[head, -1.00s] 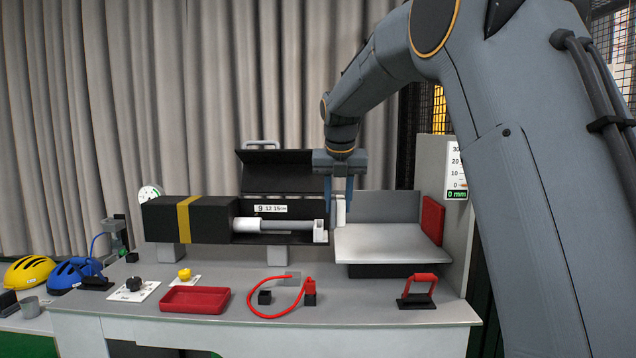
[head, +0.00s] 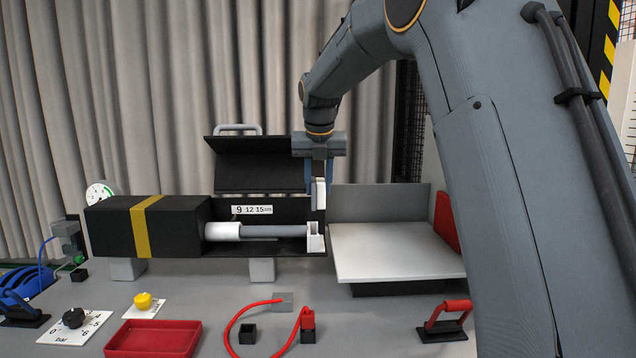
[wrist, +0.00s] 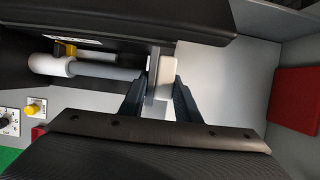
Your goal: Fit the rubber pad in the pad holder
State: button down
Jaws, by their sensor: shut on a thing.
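My gripper (head: 319,190) is shut on a white block, which I take as the rubber pad (head: 319,194), held upright. In the head view the pad is just above the pad holder (head: 316,240), the pale open-topped bracket at the right end of the grey rod. A small gap shows between them. In the wrist view the pad (wrist: 167,74) sits between the two fingers, beside a grey plate (wrist: 153,72) near the end of the rod. The fingers hide part of the pad, and I cannot tell how well it lines up with the holder.
The black housing (head: 175,228) has its lid (head: 250,170) raised behind the rod. A white platform (head: 390,250) and a red panel (head: 447,220) stand to the right. A red tray (head: 153,338), a yellow knob (head: 143,300) and a red hose (head: 240,320) lie in front.

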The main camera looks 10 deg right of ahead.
aim_at(318, 202)
jog(key=shift+f, duration=2.45)
jog(key=shift+f+b, duration=0.9)
jog(key=shift+f, duration=1.4)
jog(key=shift+s+f, duration=0.2)
jog(key=shift+f, duration=0.4)
jog(key=c, duration=1.3)
grip_release()
jog(key=shift+s+d, duration=0.1)
jog(key=shift+d, duration=0.05)
jog(key=shift+o, duration=0.2)
jog(key=shift+a, duration=0.3)
jog(key=b+v, duration=0.1)
jog(key=v, duration=0.2)
jog(key=b+v, duration=0.1)
jog(key=v, duration=0.1)
jog(key=b+v, duration=0.1)
jog(key=v, duration=0.2)
jog(key=shift+w+d+r, duration=0.2)
jog(key=shift+w+r, duration=0.05)
jog(key=shift+r, duration=0.3)
